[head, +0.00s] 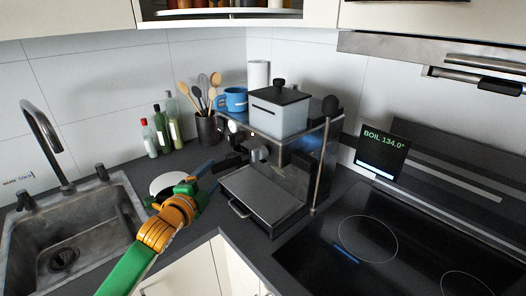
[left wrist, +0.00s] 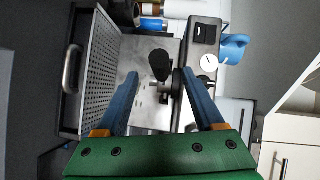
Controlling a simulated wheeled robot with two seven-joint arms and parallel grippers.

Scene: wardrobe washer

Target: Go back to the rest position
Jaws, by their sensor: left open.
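My left gripper (head: 206,172) reaches in from the lower left on a green and orange arm, over the counter just left of the espresso machine (head: 262,195). In the left wrist view its two blue fingers (left wrist: 160,76) are spread apart with nothing clamped between them. A black knobbed handle (left wrist: 160,66) of the machine appears between the fingertips in that view; I cannot tell how far beyond them it is. My right gripper is in neither view.
A sink (head: 75,235) with a tap lies left, and a black cooktop (head: 400,245) right. A white round item (head: 168,183) lies beside my arm. Bottles (head: 160,130), a utensil holder (head: 209,130), and a blue mug (head: 235,99) atop the machine stand behind. Wall cabinets hang above.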

